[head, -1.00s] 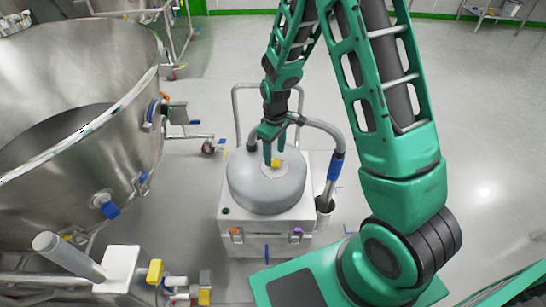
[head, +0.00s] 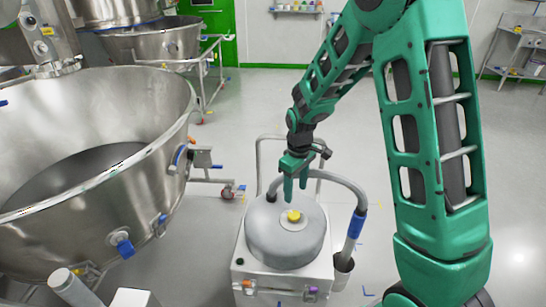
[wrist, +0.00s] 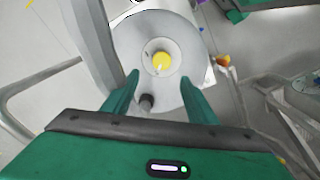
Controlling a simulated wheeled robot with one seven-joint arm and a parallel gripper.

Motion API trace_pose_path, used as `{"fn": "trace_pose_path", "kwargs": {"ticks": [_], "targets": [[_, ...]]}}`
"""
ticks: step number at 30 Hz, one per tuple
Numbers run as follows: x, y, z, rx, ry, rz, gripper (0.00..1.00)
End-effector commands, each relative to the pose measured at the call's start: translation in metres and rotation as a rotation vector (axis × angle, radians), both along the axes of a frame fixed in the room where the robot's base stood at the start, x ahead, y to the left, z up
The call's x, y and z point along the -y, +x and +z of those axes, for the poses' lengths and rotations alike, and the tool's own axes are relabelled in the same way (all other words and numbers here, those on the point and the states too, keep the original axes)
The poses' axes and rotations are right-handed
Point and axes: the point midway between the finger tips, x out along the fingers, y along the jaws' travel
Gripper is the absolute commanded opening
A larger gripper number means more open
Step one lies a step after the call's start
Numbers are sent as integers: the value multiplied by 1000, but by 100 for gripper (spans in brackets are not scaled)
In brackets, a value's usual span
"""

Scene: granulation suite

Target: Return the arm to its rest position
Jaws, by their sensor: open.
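My gripper (head: 294,188) hangs above the grey domed lid of a vacuum-like machine, with its fingers pointing down. In the wrist view my gripper (wrist: 160,95) has its two green fingers spread apart with nothing between them. The machine's domed lid (head: 270,243) carries a yellow knob (head: 293,216), just below the fingertips in the head view. The yellow knob (wrist: 161,62) shows beyond the fingertips in the wrist view, apart from them. My green arm reaches forward, bent at the elbow.
A large steel bowl (head: 120,105) stands close on the left, with blue-handled fittings. A grey hose with a blue cuff (head: 356,224) arches at the machine's right. A handle frame (head: 258,165) rises behind it. Open floor (head: 430,100) lies behind; a shelf cart (head: 518,50) is far right.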

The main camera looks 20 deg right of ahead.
Motion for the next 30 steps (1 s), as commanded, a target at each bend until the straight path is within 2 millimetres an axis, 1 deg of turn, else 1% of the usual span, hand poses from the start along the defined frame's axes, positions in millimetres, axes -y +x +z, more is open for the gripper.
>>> {"fn": "trace_pose_path", "kwargs": {"ticks": [2,5,8,11,15,17,18,20,21,23,27,29,30], "targets": [[1,0,1,0,0,-2,53],[8,-4,9,2,-3,-28,53],[27,-15,28,8,-11,-91,53],[53,-35,55,10,-23,-188,53],[88,-71,91,11,-35,-339,53],[101,-88,104,12,-37,-403,53],[109,-100,113,12,-39,-448,53],[121,-118,125,13,-40,-514,53],[127,-131,132,10,-40,-557,53],[137,-151,141,10,-40,-622,53],[153,-198,160,8,-34,-775,53],[159,-218,167,6,-29,-840,53],[161,-232,170,4,-25,-881,53]]}}
